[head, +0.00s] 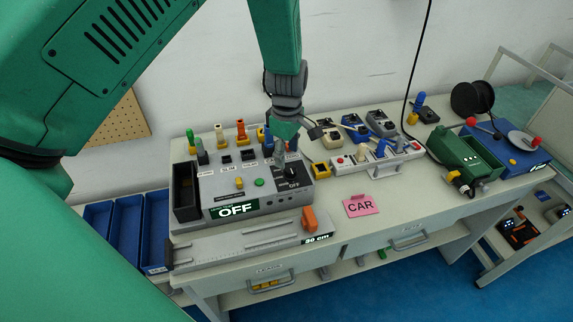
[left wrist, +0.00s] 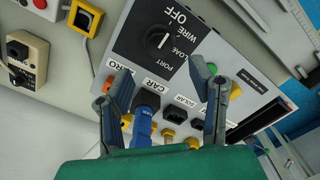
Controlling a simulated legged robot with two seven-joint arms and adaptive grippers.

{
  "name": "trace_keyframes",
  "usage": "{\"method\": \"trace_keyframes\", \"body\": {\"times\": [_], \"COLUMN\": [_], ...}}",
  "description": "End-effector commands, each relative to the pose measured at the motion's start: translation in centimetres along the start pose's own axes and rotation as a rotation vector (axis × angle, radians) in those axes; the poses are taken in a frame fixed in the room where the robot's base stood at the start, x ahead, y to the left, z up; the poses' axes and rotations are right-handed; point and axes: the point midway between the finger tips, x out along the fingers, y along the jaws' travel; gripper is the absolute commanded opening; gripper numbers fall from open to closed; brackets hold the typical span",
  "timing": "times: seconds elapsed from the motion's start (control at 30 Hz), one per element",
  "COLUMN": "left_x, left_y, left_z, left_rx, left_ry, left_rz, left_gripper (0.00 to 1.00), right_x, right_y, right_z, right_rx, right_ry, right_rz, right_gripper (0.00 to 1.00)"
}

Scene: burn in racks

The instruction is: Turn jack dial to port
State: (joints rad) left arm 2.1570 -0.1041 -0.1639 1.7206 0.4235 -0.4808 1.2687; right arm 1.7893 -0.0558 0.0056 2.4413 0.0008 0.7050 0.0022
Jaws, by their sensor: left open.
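The jack dial is a round black knob (head: 292,171) on a dark panel at the right of the grey tester box (head: 262,203). In the left wrist view the knob (left wrist: 158,40) shows large, with labels OFF, WIRE, LOAD and PORT around it. My left gripper (head: 287,146) is above the back right of the tester, behind the dial. In the left wrist view its two fingers (left wrist: 165,92) are apart, with the knob beyond their tips, untouched. A blue plug (left wrist: 143,122) shows between the fingers. My right gripper is not in view.
Several coloured plugs (head: 240,130) stand along the tester's back row, close to my gripper. A grey ruler fixture with an orange block (head: 308,218) lies in front. A pink CAR card (head: 361,206) lies to the right. A green device (head: 463,152) stands farther right.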

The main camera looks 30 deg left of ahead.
Motion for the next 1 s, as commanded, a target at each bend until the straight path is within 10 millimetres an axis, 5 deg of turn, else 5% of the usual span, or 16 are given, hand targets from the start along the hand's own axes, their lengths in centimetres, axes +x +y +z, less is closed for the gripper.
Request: {"method": "trace_keyframes", "body": {"times": [0.3, 0.67, 0.7, 0.83, 1.0], "left_x": [4.5, 5.4, 5.3, 5.2, 5.0], "left_y": [-0.1, 0.0, 0.0, 0.0, 0.0], "left_z": [-0.1, -0.7, -0.5, -0.2, 0.4], "left_rx": [0.003, 0.004, 0.004, 0.004, 0.005], "left_ry": [-0.002, -0.007, -0.005, -0.001, 0.001], "left_rz": [0.001, 0.002, 0.002, 0.003, 0.004], "left_gripper": [0.49, 0.49, 0.45, 0.00, 0.00], "right_x": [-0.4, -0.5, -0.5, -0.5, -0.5], "right_y": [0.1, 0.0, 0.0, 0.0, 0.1], "right_z": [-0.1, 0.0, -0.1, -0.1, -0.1], "right_rx": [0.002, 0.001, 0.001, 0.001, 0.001], "right_ry": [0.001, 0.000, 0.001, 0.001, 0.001], "right_rz": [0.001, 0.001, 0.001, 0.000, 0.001], "right_gripper": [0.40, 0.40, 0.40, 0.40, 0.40]}}
